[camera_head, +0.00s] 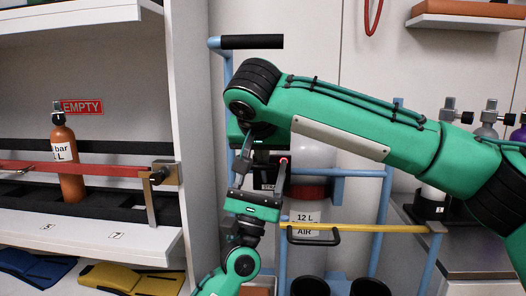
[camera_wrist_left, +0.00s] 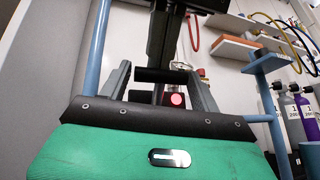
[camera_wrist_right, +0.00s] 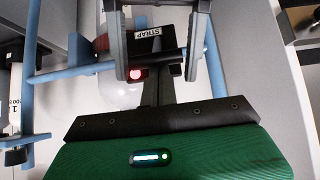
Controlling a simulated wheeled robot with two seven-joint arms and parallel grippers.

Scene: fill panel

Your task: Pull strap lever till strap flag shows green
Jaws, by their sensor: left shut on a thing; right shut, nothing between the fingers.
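The strap box (camera_wrist_right: 150,45), a black block with a white STRAP label, shows in the right wrist view. Its round flag (camera_wrist_right: 135,73) is red, and it also glows red in the left wrist view (camera_wrist_left: 177,99). My left gripper (camera_head: 264,168) reaches up from below and is shut on a dark crossbar, apparently the strap lever (camera_wrist_left: 165,75). A yellow strap (camera_head: 380,228) crosses in front of a white cylinder (camera_head: 312,195) labelled 12 L AIR. My right arm hides part of the box.
A blue frame (camera_head: 432,265) with a black-gripped top bar (camera_head: 252,42) surrounds the cylinder. A shelf (camera_head: 90,235) at left holds an orange bottle (camera_head: 65,165) by an EMPTY sign (camera_head: 82,107). More bottles (camera_head: 487,130) stand at right.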

